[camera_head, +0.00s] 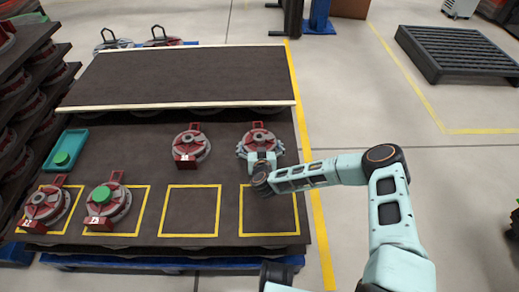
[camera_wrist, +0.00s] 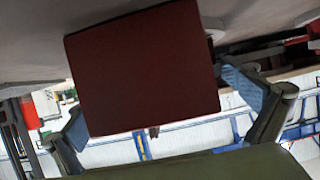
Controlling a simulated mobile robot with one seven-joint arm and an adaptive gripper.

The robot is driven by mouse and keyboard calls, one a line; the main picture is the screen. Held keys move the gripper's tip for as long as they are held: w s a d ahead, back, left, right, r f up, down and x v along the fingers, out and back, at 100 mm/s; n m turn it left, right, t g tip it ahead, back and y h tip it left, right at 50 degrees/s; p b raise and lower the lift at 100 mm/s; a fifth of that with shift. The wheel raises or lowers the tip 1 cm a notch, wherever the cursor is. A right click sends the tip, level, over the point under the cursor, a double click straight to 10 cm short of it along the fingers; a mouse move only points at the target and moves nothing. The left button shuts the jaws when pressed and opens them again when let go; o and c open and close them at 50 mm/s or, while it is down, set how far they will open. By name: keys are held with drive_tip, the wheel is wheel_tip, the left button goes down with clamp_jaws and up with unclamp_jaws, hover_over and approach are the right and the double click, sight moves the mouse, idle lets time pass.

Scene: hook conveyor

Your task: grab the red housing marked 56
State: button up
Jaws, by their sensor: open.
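A grey and red housing (camera_head: 258,137) stands at the back right of the dark table. My gripper (camera_head: 261,152) is in front of it, its open fingers spread to the left and right of the housing's near side. The gripper hides the front, so its number cannot be read. In the wrist view a plain dark red block (camera_wrist: 145,70) of the housing fills the middle, between the open blue-padded fingers of my gripper (camera_wrist: 160,108); contact cannot be told. Another housing (camera_head: 191,146) stands to the left, its white mark too small to read.
Two more housings stand in yellow squares at the front left: one marked 22 or similar (camera_head: 45,205), one with a green disc (camera_head: 108,203). Two yellow squares at the front right (camera_head: 190,211) are empty. A teal tray (camera_head: 64,151) lies left. A raised dark shelf (camera_head: 180,77) is behind.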

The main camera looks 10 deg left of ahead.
drive_tip(key=shift+c, duration=0.6)
drive_tip(key=c, duration=1.8)
drive_tip(key=shift+w+r, duration=0.2)
drive_tip(key=shift+r, duration=0.05)
drive_tip(key=shift+r, duration=0.1)
